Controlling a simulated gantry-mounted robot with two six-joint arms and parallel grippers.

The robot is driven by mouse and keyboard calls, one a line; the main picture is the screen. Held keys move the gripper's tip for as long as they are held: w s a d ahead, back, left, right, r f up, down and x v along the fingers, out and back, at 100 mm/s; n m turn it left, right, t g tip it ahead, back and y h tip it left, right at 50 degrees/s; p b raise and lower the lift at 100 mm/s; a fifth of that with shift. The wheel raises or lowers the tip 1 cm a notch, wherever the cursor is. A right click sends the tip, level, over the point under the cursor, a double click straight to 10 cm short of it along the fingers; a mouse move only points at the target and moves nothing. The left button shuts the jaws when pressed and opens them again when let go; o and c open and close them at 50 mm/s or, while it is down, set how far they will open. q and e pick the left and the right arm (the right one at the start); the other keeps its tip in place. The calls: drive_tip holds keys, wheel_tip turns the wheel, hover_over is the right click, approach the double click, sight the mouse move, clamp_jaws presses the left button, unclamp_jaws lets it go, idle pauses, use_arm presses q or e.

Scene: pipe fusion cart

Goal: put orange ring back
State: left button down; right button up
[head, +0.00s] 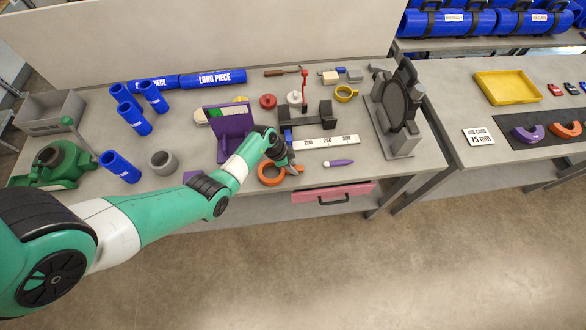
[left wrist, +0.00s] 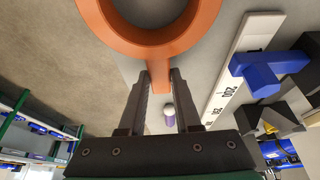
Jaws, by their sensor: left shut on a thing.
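The orange ring (head: 264,180) is near the front edge of the table in the head view, right of the purple stand (head: 222,150). My left gripper (head: 291,168) is at its right side. In the left wrist view the ring (left wrist: 104,32) fills the top, with its short tab between the fingers of my left gripper (left wrist: 161,80). The gripper is shut on that tab. I cannot tell whether the ring touches the table. My right gripper is not in view.
A white scale strip (head: 325,141) and a purple marker (head: 339,163) lie to the right of the ring. A grey collar (head: 162,168) and blue pipes (head: 121,167) stand to the left. A black clamp (head: 303,121) stands behind. A pink drawer (head: 333,195) is below.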

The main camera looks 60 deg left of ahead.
use_arm(q)
drive_tip(key=shift+f, duration=0.2)
drive_tip(key=c, duration=0.6)
unclamp_jaws()
drive_tip(key=shift+r, duration=0.1)
drive_tip(key=p+v, duration=0.6)
drive_tip(key=v, duration=0.6)
